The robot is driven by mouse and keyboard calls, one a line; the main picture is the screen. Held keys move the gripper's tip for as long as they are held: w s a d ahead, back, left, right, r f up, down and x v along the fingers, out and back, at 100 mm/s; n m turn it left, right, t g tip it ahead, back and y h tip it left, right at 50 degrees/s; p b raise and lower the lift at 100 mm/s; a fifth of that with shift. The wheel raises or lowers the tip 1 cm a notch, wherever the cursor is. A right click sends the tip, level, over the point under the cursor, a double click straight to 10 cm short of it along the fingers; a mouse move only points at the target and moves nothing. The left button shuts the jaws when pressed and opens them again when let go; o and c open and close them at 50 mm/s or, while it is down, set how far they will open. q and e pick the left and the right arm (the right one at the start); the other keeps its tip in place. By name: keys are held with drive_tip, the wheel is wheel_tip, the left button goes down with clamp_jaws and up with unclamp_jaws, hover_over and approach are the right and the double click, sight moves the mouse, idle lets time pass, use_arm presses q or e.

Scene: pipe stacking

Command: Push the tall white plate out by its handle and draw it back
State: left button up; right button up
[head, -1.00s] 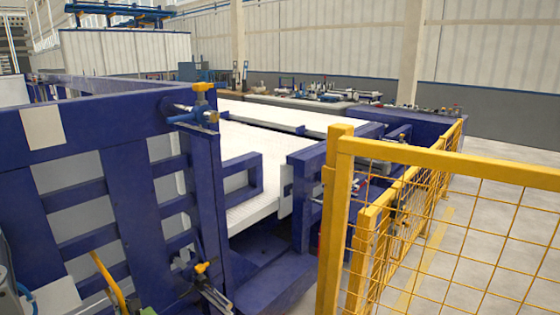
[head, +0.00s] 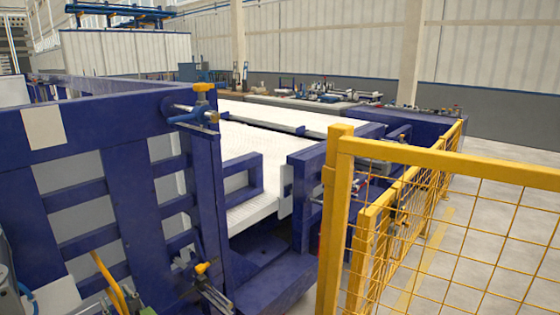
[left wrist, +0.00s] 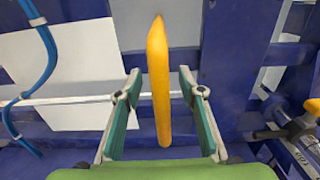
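A slim yellow handle (left wrist: 159,85) stands upright in the left wrist view, between the two fingers of my left gripper (left wrist: 159,78). The fingers are open, with a gap on each side of the handle. The handle (head: 108,280) also shows at the bottom left of the head view, before the blue frame. Where the handle joins the plate cannot be made out. My right gripper is not in view.
The blue frame (head: 135,195) stands close in front of my left arm. Blue and yellow fittings (head: 200,110) stick out from its corner post. A yellow mesh fence (head: 450,180) stands at the right. White slabs (head: 245,180) lie behind the frame.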

sight(125, 310)
use_arm(q)
drive_tip(key=shift+d, duration=0.1)
drive_tip(key=shift+s+d+r+p, duration=0.1)
drive_tip(key=shift+s+d+p, duration=0.15)
drive_tip(key=shift+p, duration=0.05)
drive_tip(key=p+v, duration=0.1)
drive_tip(key=v, duration=0.2)
drive_tip(key=shift+s+d+p, duration=0.15)
drive_tip(key=shift+d+p, duration=0.05)
drive_tip(key=shift+p, duration=0.2)
drive_tip(key=shift+p+v, duration=0.65)
drive_tip(key=shift+v, duration=1.1)
